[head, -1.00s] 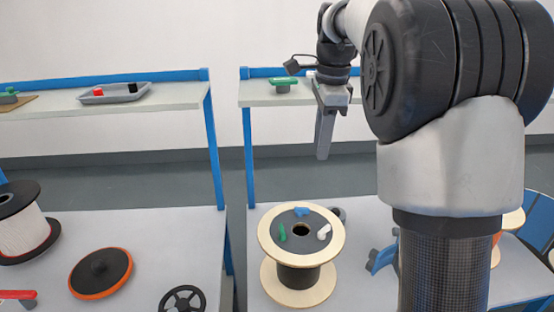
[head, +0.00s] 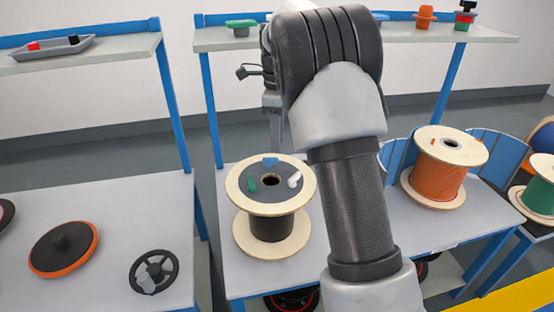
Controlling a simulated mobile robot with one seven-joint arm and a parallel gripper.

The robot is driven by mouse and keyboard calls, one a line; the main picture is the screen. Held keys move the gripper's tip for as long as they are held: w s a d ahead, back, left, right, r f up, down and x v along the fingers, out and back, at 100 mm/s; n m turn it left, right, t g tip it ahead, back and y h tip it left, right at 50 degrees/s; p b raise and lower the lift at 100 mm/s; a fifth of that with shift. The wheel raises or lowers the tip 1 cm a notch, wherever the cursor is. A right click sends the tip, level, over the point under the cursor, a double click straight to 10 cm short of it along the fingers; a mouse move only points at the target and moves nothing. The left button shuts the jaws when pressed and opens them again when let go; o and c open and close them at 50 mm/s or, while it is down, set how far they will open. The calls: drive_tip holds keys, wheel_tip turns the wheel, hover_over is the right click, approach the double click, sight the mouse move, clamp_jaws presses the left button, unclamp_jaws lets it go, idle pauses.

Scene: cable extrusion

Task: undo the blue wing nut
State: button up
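The blue wing nut (head: 270,162) sits at the far edge of the dark disc on top of a wooden-flanged spool (head: 271,215). A green wing nut (head: 252,184) is at the left of the same disc and a white one (head: 294,180) at the right, around the centre hole. The spool stands upright on the table. My gripper (head: 273,125) hangs pointing down, above and behind the spool in the picture, apart from the blue wing nut. My arm hides part of it, and its finger opening cannot be made out.
An orange spool (head: 438,180) stands to the right by blue curved panels. The left table (head: 110,220) holds an orange-rimmed disc (head: 64,249) and a black handwheel (head: 154,271). A shelf behind (head: 330,38) bears a green part (head: 241,27). A gap separates the two tables.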

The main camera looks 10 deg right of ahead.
sight(277, 158)
wheel_tip(277, 158, down, 6)
drive_tip(key=shift+r+b, duration=0.2)
drive_tip(key=shift+b, duration=0.5)
clamp_jaws()
